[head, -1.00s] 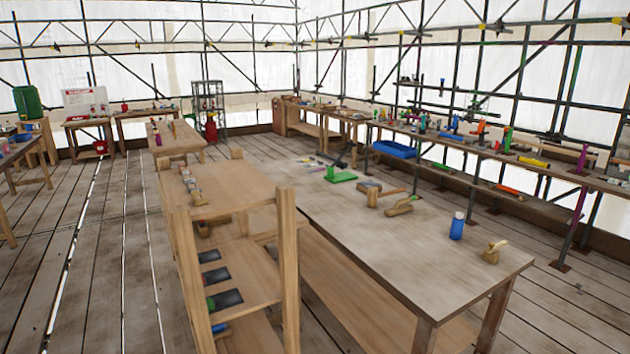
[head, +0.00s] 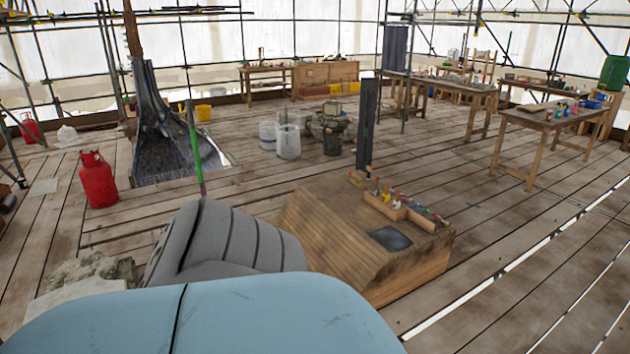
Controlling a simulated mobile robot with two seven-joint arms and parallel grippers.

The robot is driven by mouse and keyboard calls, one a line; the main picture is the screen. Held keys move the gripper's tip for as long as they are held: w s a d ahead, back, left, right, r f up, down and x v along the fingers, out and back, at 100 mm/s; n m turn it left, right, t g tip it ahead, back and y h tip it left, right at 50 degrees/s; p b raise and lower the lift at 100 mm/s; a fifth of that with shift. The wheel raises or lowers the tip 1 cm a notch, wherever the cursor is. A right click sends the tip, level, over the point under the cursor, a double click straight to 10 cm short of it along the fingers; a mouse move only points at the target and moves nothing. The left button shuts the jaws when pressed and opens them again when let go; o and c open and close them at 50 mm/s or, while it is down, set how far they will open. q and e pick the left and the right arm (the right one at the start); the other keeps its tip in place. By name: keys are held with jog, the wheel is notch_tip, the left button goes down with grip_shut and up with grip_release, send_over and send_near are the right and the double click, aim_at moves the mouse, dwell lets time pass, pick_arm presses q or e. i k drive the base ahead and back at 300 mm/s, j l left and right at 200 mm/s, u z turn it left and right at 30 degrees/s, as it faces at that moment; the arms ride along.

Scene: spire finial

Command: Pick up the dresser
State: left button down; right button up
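I cannot make out the dresser for certain in the head view. Several small hand tools stand in a wooden holder (head: 386,206) on a low wooden block-like bench (head: 335,240), too small to name. A flat dark sheet (head: 390,238) lies on the same bench. Neither of my grippers shows. The lower left of the view is covered by large shapes close to the camera, which hide the floor there.
A red gas cylinder (head: 97,180) stands at the left. A dark post (head: 368,122) rises behind the bench. Pale buckets (head: 288,141) stand mid-floor. A table (head: 545,118) with small items is at the right. The plank floor at the right front is clear.

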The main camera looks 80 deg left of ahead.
aim_at(356, 180)
jog(key=u, duration=2.3)
jog(key=i+j+z, duration=0.1)
jog(key=i, duration=0.9)
jog(key=i+z, duration=0.5)
jog(key=i, duration=0.2)
jog(key=i+j+z, duration=0.25)
jog(key=i+z, duration=0.25)
jog(key=i, duration=0.15)
jog(key=i+l+z, duration=0.1)
jog(key=i+z, duration=0.25)
jog(key=i, duration=0.4)
jog(key=i+j+z, duration=0.15)
jog(key=i+z, duration=0.2)
jog(key=i, duration=0.45)
jog(key=i+z, duration=0.15)
jog(key=i, duration=1.5)
jog(key=i+u, duration=0.2)
jog(key=i, duration=0.3)
jog(key=i+u, duration=0.25)
jog(key=i, duration=0.3)
jog(key=i+l+u, duration=0.2)
jog(key=i, duration=0.3)
